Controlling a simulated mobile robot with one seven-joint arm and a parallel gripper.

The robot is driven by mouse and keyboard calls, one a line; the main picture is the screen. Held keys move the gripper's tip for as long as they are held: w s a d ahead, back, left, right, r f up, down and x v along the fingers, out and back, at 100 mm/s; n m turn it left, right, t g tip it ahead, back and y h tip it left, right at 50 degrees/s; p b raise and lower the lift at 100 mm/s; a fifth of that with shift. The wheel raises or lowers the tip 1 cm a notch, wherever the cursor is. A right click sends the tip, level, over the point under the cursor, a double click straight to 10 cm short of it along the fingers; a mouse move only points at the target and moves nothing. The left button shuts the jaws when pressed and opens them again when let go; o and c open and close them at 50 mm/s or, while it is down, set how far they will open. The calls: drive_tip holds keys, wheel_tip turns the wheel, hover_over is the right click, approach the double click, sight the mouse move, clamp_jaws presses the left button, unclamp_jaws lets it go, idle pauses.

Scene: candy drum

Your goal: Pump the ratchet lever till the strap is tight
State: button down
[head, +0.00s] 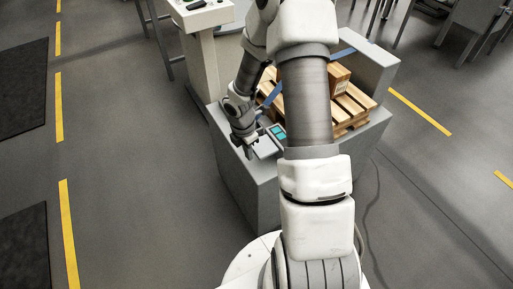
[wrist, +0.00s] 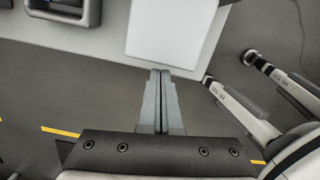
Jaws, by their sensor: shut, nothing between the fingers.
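My gripper (head: 249,153) points down over the near left corner of the grey stand in the head view. In the wrist view my gripper's fingers (wrist: 160,73) are together and empty, their tips at the lower edge of a plain white plate (wrist: 175,30). A blue strap (head: 271,94) runs over the wooden load and partly behind my arm. A dark grey-blue frame-like part (wrist: 62,9) is cut off at the top left of the wrist view; I cannot tell if it belongs to the ratchet. The ratchet lever is not clearly visible in the head view.
The grey stand (head: 243,187) carries a wooden pallet (head: 353,108) with a box (head: 338,78). A small teal-faced panel (head: 277,132) lies beside my gripper. A pale console (head: 203,60) stands behind left. The floor to the left is open.

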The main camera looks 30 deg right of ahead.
wheel_tip(320, 180, up, 17)
drive_tip(key=a+p, duration=0.1)
drive_tip(key=p, duration=0.6)
drive_tip(key=shift+s+a+r, duration=0.15)
drive_tip(key=shift+a, duration=0.2)
drive_tip(key=shift+a, duration=0.1)
